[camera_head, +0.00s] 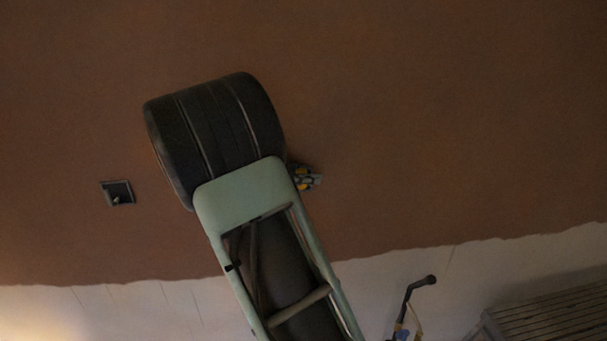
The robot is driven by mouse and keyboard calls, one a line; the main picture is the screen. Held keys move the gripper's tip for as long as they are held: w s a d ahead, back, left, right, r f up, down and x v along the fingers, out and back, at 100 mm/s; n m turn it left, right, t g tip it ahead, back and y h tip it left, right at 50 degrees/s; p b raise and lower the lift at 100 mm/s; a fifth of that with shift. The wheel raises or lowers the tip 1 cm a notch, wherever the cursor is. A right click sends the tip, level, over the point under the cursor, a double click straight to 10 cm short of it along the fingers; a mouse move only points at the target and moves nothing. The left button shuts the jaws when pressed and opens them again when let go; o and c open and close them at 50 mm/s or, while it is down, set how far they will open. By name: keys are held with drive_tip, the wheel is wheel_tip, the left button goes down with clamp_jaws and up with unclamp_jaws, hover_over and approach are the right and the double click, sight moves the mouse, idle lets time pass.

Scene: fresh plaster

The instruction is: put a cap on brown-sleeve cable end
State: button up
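A small cluster of yellow, bluish and pale bits (306,178) shows on the brown wall, just right of a large dark shape in the foreground. Its left part is hidden, and I cannot tell whether it is cable ends or caps. A small dark square wall box (117,193) is at the left, with a tiny pale bit inside. I cannot make out a brown-sleeve cable end or a cap. My gripper's fingers do not show.
Brown plaster (450,120) covers most of the wall, with a pale strip (130,310) below its ragged lower edge. A black-handled object (412,296) stands at the bottom. A slatted surface (550,318) is at the bottom right. The foreground shape blocks the middle.

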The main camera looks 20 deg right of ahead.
drive_tip(key=shift+a, duration=0.1)
drive_tip(key=v, duration=1.2)
